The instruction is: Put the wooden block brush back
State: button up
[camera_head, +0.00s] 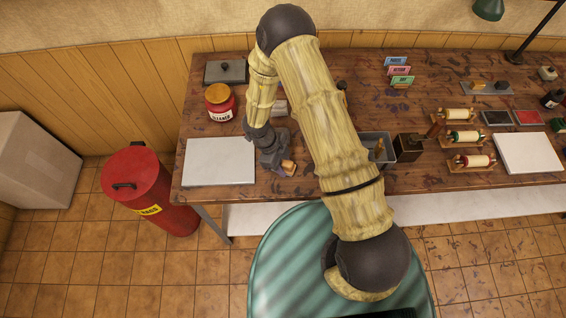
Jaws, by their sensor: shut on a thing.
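My gripper (284,164) points down over the front left part of the table, just right of a white slab. It is shut on the wooden block brush (289,167), of which a small tan end shows at the fingertips. The rest of the brush is hidden by the gripper. I cannot tell whether the brush touches the table top.
The wooden table (430,195) holds a white slab (220,162), a red cleaner jar (220,103), a grey tray (375,141), a dark box (409,147), several spool stands (466,137) and a second white slab (528,153). A red can (150,190) stands on the floor at left. My arm hides the table's middle.

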jog(key=shift+f, duration=0.15)
jog(key=o, duration=1)
jog(key=shift+o, duration=0.2)
jog(key=b+v, duration=0.3)
jog(key=v, duration=0.9)
jog(key=shift+w, duration=0.15)
